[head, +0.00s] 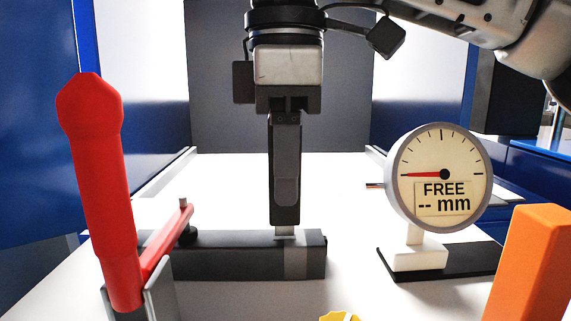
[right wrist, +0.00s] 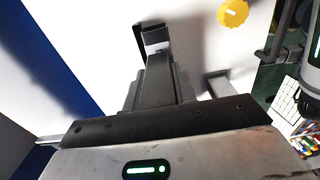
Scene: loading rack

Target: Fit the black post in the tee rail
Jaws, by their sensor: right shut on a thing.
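My right gripper (head: 286,190) points straight down in the middle of the head view, shut on the black post (head: 286,215). The post is upright, and its upper part is largely hidden by the fingers. A small pale foot shows under it. The tee rail (head: 220,262) is a long dark grey bar lying crosswise, with a lighter band near its right end. In the right wrist view the post (right wrist: 151,36) shows beyond the fingers. My left gripper is out of view.
A red-handled clamp (head: 95,180) stands at the rail's left end. A dial gauge (head: 440,178) reading "FREE -- mm" stands to the right on a black base. An orange block (head: 532,265) is front right. A yellow knob (head: 340,316) is at the front edge.

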